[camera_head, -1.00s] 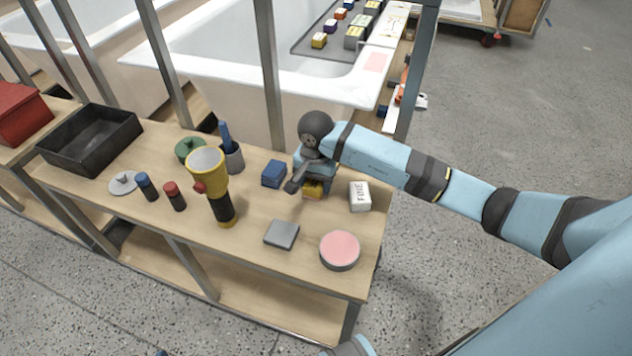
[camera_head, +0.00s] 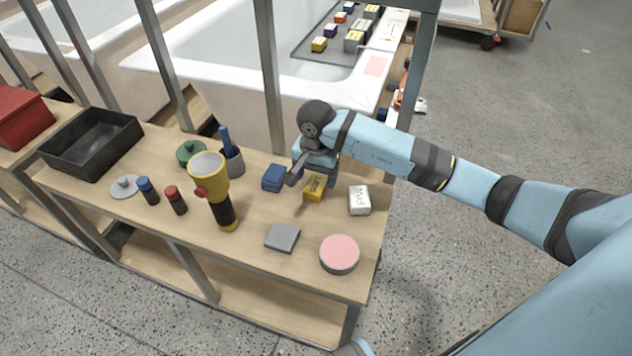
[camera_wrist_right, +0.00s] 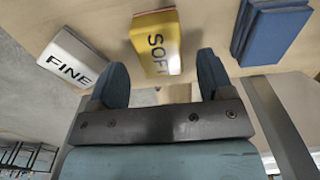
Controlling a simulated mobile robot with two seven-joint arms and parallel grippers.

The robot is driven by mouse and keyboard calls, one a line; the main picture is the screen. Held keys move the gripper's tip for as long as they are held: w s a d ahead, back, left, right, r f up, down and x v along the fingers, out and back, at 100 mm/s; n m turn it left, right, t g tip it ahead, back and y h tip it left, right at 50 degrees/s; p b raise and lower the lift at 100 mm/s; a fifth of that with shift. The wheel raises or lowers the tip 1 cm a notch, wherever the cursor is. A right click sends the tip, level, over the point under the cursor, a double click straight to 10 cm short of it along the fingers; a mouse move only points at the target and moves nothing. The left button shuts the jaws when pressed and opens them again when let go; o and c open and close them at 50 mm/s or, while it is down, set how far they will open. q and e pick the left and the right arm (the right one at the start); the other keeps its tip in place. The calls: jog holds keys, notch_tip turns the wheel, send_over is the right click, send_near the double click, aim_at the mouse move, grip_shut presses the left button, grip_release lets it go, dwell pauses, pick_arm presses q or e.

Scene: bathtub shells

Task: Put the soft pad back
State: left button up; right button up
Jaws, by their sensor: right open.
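The soft pad is a yellow block marked SOFT (camera_head: 315,189). It lies on the wooden bench top between the blue block and the white FINE block. In the right wrist view the soft pad (camera_wrist_right: 156,44) sits just beyond the fingertips, roughly midway between them. My right gripper (camera_head: 299,168) is just behind and above the pad, beside the blue block. Its fingers (camera_wrist_right: 163,75) are spread and nothing is between them. My left gripper does not show.
The white FINE block (camera_head: 359,200) and blue block (camera_head: 273,178) flank the pad. A grey slab (camera_head: 282,237), pink-topped round tin (camera_head: 339,254) and yellow-headed torch (camera_head: 214,190) stand nearer. A metal post (camera_head: 269,80) rises behind. A tub (camera_head: 230,50) holds a tray of small blocks (camera_head: 325,40).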

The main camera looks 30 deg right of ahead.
aim_at(316, 183)
notch_tip(316, 183, up, 8)
jog(key=p, duration=0.1)
jog(key=shift+r, duration=0.15)
dwell(0.5)
